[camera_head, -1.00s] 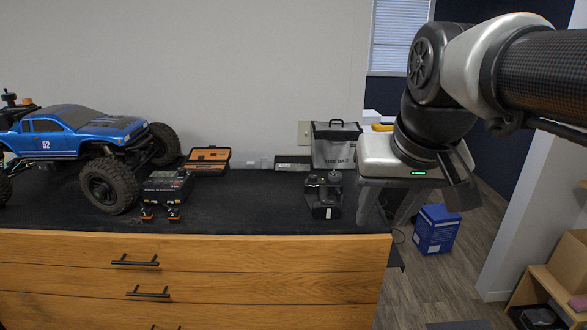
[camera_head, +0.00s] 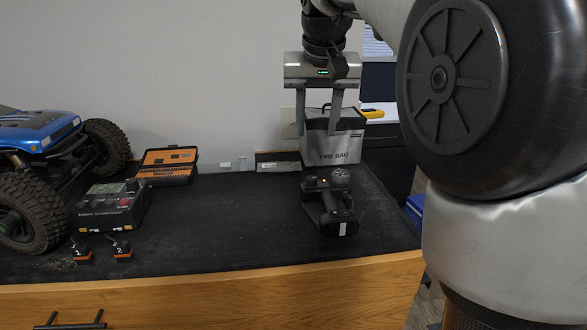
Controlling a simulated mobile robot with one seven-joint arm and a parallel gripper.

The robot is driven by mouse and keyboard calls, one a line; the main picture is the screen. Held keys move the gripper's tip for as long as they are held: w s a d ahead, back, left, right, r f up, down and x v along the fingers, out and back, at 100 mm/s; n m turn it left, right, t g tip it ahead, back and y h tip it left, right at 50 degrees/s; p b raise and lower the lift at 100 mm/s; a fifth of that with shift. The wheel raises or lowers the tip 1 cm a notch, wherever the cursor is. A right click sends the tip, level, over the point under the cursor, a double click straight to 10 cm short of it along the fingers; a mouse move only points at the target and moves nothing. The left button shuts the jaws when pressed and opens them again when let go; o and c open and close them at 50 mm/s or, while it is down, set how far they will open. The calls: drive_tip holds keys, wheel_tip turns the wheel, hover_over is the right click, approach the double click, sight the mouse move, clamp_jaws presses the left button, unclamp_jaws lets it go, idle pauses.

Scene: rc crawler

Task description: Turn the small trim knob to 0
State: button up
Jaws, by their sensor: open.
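A black handheld radio transmitter (camera_head: 322,212) lies on the dark top of the cabinet, right of centre. A round wheel (camera_head: 341,177) shows at its upper right. The small trim knob is too small to tell apart on it, and so is its setting. My gripper (camera_head: 316,133) points down with its two fingers apart and nothing between them. It is in the air above and apparently behind the transmitter, in front of the grey fire bag in the picture, touching neither as far as I can see.
A grey fire bag (camera_head: 333,149) stands behind the transmitter. An open tool case (camera_head: 168,166), a black charger (camera_head: 112,207), two small numbered items (camera_head: 101,251) and a blue crawler (camera_head: 38,132) are at left. The mat between charger and transmitter is clear. My arm hides the right side.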

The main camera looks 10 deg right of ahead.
sight(312, 178)
drive_tip(key=b+x, duration=0.2)
drive_tip(key=x, duration=1.4)
drive_tip(key=shift+s, duration=0.15)
clamp_jaws()
